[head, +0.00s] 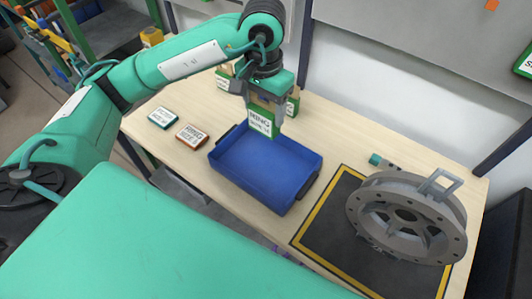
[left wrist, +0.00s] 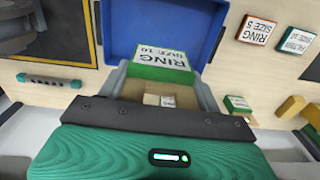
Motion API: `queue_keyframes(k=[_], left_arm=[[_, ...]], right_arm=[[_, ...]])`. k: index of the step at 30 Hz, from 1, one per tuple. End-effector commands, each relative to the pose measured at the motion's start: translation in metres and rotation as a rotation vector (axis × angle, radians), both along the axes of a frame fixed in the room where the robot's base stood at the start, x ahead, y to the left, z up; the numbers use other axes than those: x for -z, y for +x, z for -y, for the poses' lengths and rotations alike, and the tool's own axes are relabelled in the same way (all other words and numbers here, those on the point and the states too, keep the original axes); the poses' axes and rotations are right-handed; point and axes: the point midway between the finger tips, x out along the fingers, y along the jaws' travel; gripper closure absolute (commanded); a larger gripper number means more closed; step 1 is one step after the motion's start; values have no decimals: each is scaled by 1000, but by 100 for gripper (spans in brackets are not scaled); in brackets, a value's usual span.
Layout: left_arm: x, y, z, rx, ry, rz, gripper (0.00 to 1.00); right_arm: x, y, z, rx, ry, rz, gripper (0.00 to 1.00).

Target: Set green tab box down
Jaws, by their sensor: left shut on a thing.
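My left gripper (head: 264,108) is shut on the green tab box (head: 262,123), a cardboard box with a green edge and a white "RING" label. The box hangs below the fingers, over the back part of the blue tray (head: 268,170). I cannot tell whether it touches the tray. In the left wrist view the box (left wrist: 160,62) sits between the fingers, with the blue tray (left wrist: 150,25) beyond it. The tray looks empty where I see inside. My right gripper is in neither view.
A flat green-edged box (head: 163,117) and a flat red-edged box (head: 192,135) lie left of the tray. More boxes (head: 293,103) stand behind my gripper. A grey flanged wheel (head: 407,215) rests on a yellow-bordered black mat (head: 330,222) at the right.

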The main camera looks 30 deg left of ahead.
Motion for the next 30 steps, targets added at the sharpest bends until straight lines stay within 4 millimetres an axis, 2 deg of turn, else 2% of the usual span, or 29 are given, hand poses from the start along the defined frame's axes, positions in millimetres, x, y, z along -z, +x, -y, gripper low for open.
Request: queue_keyframes(k=[4, 15, 25, 30], left_arm=[[28, -1, 0, -2, 0, -6, 58], [107, -1, 0, -1, 2, -4, 58], [133, -1, 0, 0, 0, -2, 58], [157, -1, 0, -1, 0, -4, 58]], right_arm=[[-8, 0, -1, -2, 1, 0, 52], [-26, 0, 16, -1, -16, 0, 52], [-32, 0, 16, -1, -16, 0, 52], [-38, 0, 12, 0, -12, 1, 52]])
